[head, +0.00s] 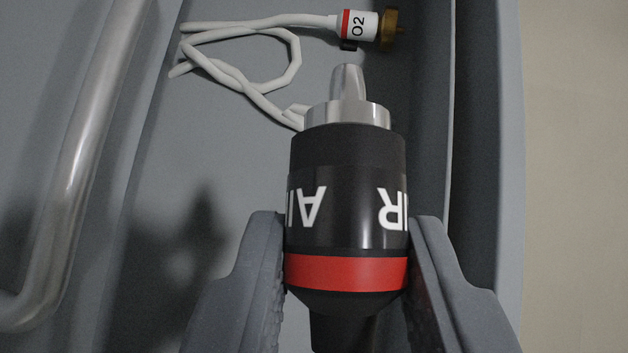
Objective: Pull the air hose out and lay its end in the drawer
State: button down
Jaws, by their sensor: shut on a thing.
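My gripper (346,265) is shut on the end of the air hose (347,165), one finger on each side near its red band. The hose end is a black cylinder with white "AIR" lettering and a silver metal tip pointing to the top of the picture. It is over the open grey drawer (432,130); I cannot tell whether it touches the drawer floor. The hose behind the connector runs out of the bottom of the picture.
A white O2 hose (240,83) lies loosely coiled in the drawer, with a white, red-banded, brass-ended connector (365,26) at the top. A metal bar handle (72,165) is at the left. Drawer floor left of my gripper is clear, with a dark shadow.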

jog(key=shift+m+h, duration=0.5)
jog(key=shift+m, duration=0.1)
jog(key=w+f+b, duration=0.1)
jog(key=f, duration=0.3)
jog(key=w+f+b, duration=0.1)
jog(key=f, duration=0.4)
jog(key=w+a+f+b, duration=0.1)
jog(key=f, duration=0.4)
jog(key=shift+w+f+b, duration=0.15)
jog(key=shift+w+b, duration=0.25)
jog(key=shift+f+b, duration=2.95)
jog(key=shift+f, duration=0.6)
jog(key=c, duration=1)
grip_release()
jog(key=shift+c, duration=0.2)
